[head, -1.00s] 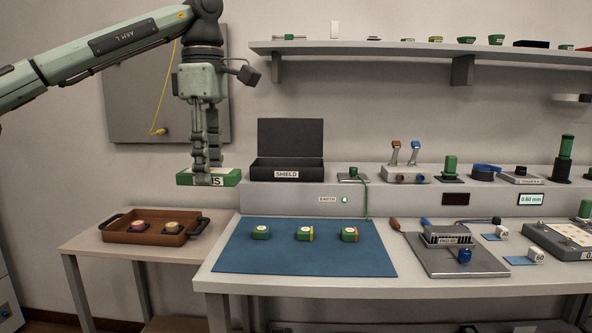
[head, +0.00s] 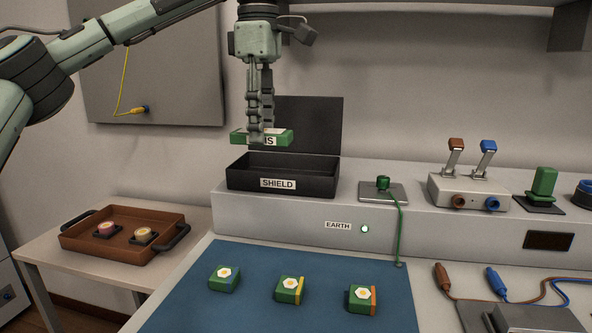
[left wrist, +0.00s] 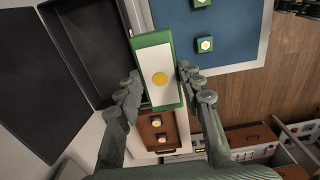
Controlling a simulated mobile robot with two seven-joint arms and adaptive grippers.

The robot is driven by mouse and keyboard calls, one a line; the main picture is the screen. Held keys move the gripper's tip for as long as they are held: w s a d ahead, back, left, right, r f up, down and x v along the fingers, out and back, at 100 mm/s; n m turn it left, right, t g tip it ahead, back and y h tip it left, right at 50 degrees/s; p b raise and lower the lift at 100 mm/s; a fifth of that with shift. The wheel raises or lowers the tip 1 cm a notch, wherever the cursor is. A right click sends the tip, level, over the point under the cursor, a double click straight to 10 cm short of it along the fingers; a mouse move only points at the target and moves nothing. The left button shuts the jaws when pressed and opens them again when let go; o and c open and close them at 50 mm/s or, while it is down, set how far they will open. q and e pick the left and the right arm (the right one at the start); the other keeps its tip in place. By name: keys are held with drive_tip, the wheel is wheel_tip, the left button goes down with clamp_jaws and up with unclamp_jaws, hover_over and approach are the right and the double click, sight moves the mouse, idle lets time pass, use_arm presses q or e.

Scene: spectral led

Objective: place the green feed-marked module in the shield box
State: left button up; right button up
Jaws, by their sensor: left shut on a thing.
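The green module (head: 280,139) has a white label with partly hidden lettering ending in "IS". In the left wrist view the module (left wrist: 165,98) shows a white face with a yellow dot. My left gripper (head: 262,134) is shut on it and holds it above the shield box. The shield box (head: 318,185) is a black open box labelled "SHIELD" with its lid raised at the back; it also shows in the left wrist view (left wrist: 78,55). The module is above the box's rim, toward its left and back.
A blue mat (head: 250,305) holds several small green modules. A small plate with a green knob and cable (head: 383,193) sits right of the box. A shelf (head: 400,48) is overhead.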

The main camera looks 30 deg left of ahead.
use_arm(q)
drive_tip(key=w+f, duration=0.2)
drive_tip(key=w, duration=0.1)
drive_tip(key=w+a+f, duration=0.1)
drive_tip(key=w+f, duration=0.1)
drive_tip(key=w, duration=0.2)
drive_tip(key=w+f, duration=0.2)
drive_tip(key=w, duration=0.1)
drive_tip(key=shift+w+a+f, duration=0.15)
drive_tip(key=shift+w+a, duration=0.05)
drive_tip(key=shift+w+f, duration=0.2)
drive_tip(key=shift+f, duration=2)
use_arm(e)
drive_tip(key=shift+s+d+f, duration=0.1)
drive_tip(key=shift+s+f, duration=0.5)
drive_tip(key=shift+s, duration=0.15)
use_arm(q)
drive_tip(key=o, duration=1.2)
drive_tip(key=shift+f, duration=0.1)
